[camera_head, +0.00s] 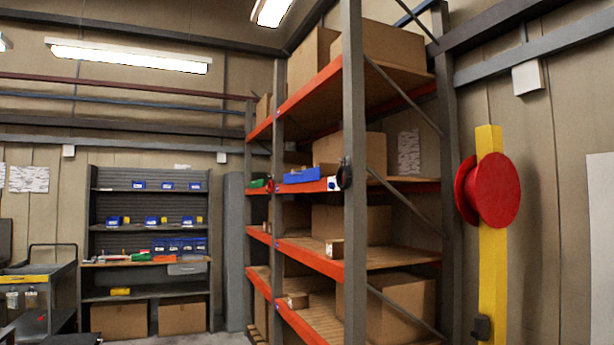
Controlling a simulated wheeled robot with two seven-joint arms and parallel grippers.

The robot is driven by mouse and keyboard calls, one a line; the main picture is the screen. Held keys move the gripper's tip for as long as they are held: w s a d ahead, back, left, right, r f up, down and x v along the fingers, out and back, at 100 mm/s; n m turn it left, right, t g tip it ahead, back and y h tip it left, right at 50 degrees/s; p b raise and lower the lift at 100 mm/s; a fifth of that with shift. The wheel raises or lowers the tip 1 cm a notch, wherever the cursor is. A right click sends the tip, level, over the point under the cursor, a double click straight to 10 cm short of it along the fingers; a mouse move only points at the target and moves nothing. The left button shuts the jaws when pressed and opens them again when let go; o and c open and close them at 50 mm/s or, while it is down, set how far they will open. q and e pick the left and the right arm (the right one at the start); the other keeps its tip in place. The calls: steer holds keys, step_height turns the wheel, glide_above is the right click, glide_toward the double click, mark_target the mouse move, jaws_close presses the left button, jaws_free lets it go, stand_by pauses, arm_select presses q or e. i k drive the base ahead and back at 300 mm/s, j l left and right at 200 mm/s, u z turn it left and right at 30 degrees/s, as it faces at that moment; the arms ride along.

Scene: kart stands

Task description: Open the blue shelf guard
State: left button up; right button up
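A blue piece (303,175), which looks like the shelf guard, is at the front edge of an orange-beamed shelf on the tall rack, at mid height. It is small in the camera_head view, and I cannot tell whether it is open or closed. A white panel with a small blue mark (332,184) sits just to its right, beside the grey front post. Neither of my grippers is in view.
The rack (354,230) holds cardboard boxes on several levels. A yellow post (492,255) with a red reel (497,190) stands to its right. A grey shelving unit (148,185) with blue bins stands at the back left. A cart (45,290) is at far left.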

mark_target(312, 174)
steer(key=i+l+z, duration=0.25)
steer(key=i, duration=0.7)
steer(key=i+j+z, duration=0.15)
steer(key=i+z, duration=0.15)
steer(key=i, duration=0.7)
